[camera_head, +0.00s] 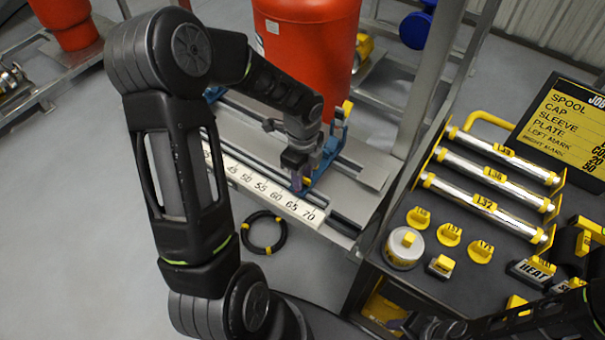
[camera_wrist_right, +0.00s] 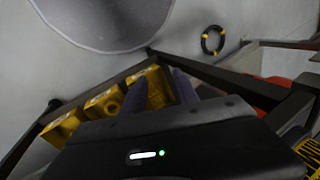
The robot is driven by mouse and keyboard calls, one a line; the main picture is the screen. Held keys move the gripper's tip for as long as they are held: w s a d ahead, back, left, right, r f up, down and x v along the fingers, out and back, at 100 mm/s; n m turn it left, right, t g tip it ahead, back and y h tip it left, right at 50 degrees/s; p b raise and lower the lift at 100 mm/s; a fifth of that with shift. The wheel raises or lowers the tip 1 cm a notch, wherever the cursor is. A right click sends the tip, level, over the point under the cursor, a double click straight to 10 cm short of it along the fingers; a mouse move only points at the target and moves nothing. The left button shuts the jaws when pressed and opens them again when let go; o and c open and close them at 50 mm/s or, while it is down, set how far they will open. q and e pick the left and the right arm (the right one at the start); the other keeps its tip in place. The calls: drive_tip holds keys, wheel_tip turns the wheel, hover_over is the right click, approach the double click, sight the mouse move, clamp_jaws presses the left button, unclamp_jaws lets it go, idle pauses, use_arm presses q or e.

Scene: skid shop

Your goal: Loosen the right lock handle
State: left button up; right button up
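A blue clamp carriage (camera_head: 325,165) stands on the rails beside the white number scale (camera_head: 262,187), near the 65 mark. A small yellow handle (camera_head: 347,108) sits at its upper end, beside the red vessel; I take it for the right lock handle, but cannot be sure. My left gripper (camera_head: 298,184) points down at the near side of this carriage, by the scale. The gripper covers part of the carriage, and I cannot tell whether its fingers hold anything. My right gripper (camera_wrist_right: 158,90) is open and empty in the right wrist view, with its purple fingers apart.
The dark bench (camera_head: 390,255) at right carries several silver tubes (camera_head: 480,185), yellow caps and a round tin (camera_head: 403,248). A black ring (camera_head: 264,232) lies on the floor. A metal post (camera_head: 428,80) stands right of the carriage. Yellow bins (camera_wrist_right: 105,102) lie beyond my right fingers.

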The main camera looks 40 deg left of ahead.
use_arm(q)
drive_tip(key=shift+r+p, duration=1.9)
drive_tip(key=shift+r, duration=1.6)
drive_tip(key=n+b, duration=0.1)
drive_tip(key=n, duration=0.2)
drive_tip(key=shift+b, duration=0.35)
drive_tip(key=n, duration=0.3)
drive_tip(key=shift+r+b, duration=0.25)
drive_tip(key=shift+b, duration=0.15)
drive_tip(key=shift+r+n, duration=0.1)
drive_tip(key=shift+n, duration=0.4)
